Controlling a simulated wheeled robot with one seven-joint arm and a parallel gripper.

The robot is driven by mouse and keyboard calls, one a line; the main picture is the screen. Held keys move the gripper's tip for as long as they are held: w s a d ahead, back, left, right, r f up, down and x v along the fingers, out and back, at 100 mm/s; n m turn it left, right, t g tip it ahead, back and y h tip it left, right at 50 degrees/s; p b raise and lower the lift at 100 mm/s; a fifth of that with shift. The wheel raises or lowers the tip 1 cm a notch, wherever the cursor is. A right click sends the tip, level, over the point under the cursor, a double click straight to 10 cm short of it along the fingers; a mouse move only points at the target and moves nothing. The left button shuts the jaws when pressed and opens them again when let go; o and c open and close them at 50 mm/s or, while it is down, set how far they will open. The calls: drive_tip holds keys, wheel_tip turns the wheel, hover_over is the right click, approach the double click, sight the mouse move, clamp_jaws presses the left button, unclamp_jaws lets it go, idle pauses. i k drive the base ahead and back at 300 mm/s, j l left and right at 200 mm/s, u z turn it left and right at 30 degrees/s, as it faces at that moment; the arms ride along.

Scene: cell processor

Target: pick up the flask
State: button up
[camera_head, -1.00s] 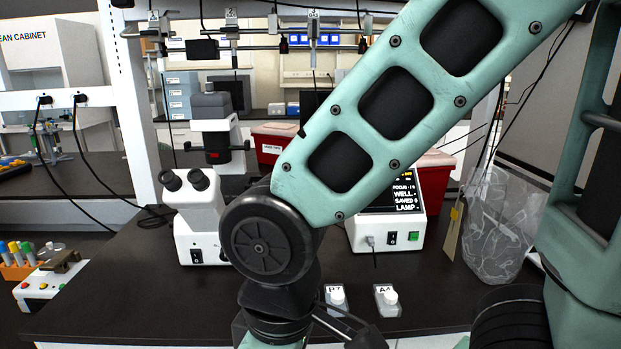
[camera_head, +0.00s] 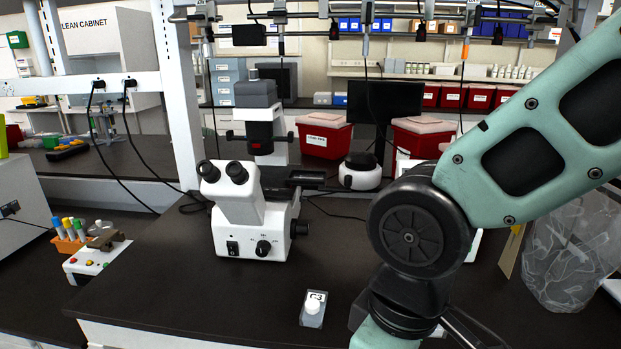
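A small flask (camera_head: 313,308) with a white cap and a label that seems to read C3 lies on the dark bench, left of my arm. It looks flat and clear, with its cap toward the bench's front edge. My arm comes in from the upper right and bends down at a round black joint, right of the flask. My gripper's fingertips do not show, so I cannot see whether it is open. The bench just behind my arm is hidden.
A white microscope (camera_head: 248,212) stands behind the flask, to its left. A rack of colored tubes (camera_head: 70,238) is at the far left. A clear bag (camera_head: 572,250) hangs at the right. Red bins (camera_head: 323,134) stand farther back. The bench left of the flask is clear.

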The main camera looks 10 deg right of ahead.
sight(313, 310)
drive_tip(key=i+j+u, duration=0.1)
drive_tip(key=j, duration=0.25)
drive_tip(key=i+j+u, duration=0.1)
drive_tip(key=j, duration=0.2)
drive_tip(key=i+j+u, duration=0.1)
drive_tip(key=j, duration=0.2)
drive_tip(key=i+j+u, duration=0.1)
drive_tip(key=j, duration=0.2)
drive_tip(key=i+j, duration=0.05)
